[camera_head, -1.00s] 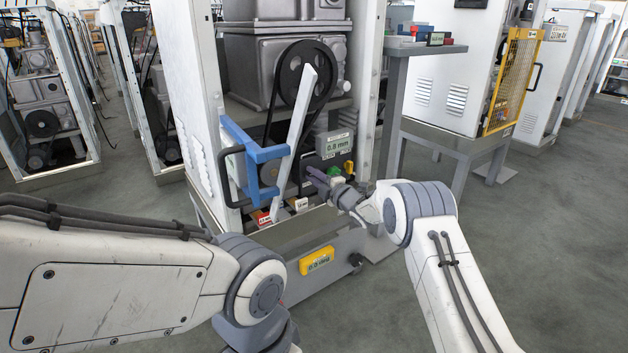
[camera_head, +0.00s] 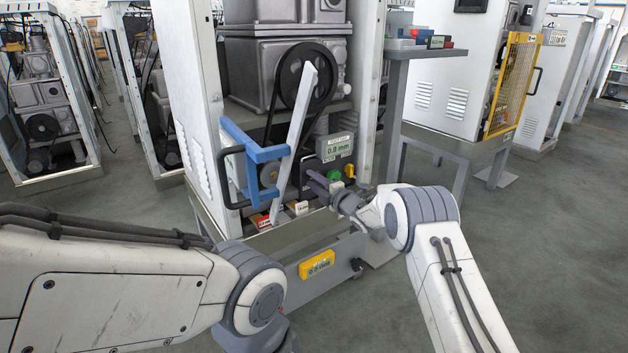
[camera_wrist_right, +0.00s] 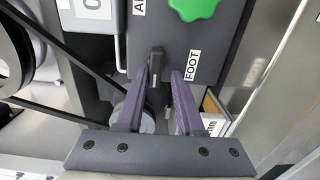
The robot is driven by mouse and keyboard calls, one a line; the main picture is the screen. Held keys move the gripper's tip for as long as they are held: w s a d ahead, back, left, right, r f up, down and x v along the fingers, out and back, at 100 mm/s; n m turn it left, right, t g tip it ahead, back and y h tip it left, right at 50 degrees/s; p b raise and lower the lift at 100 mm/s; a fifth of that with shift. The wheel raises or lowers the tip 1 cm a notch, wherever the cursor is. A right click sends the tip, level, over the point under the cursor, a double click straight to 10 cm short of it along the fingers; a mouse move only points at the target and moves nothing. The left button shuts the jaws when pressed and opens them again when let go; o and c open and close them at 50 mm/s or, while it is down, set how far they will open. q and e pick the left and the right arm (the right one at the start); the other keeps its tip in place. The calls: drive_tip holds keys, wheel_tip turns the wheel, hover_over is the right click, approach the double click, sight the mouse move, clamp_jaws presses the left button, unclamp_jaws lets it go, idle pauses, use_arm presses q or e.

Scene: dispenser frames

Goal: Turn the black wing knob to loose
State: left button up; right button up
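The black wing knob (camera_wrist_right: 155,64) shows in the right wrist view on a grey panel, left of the FOOT label. Its wing stands upright in that picture. My right gripper (camera_wrist_right: 160,76) is open, with its purple fingers on either side of the knob's lower end. A clear gap shows at the right finger; whether the left finger touches the knob I cannot tell. In the head view my right gripper (camera_head: 319,182) is at the machine's lower front panel, and the knob cannot be made out there. My left gripper is out of view; only my left arm shows.
A green knob (camera_wrist_right: 193,7) sits above the wing knob. A grey display (camera_head: 337,147) reads 0.8 mm. Small boxes (camera_head: 297,208) lie below.

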drive_tip(key=shift+w+r, duration=0.15)
drive_tip(key=shift+r, duration=0.5)
drive_tip(key=shift+d, duration=0.1)
drive_tip(key=f+p+v, duration=0.1)
drive_tip(key=p+v, duration=0.3)
drive_tip(key=v, duration=0.6)
drive_tip(key=shift+s+f, duration=0.2)
drive_tip(key=shift+s, duration=0.05)
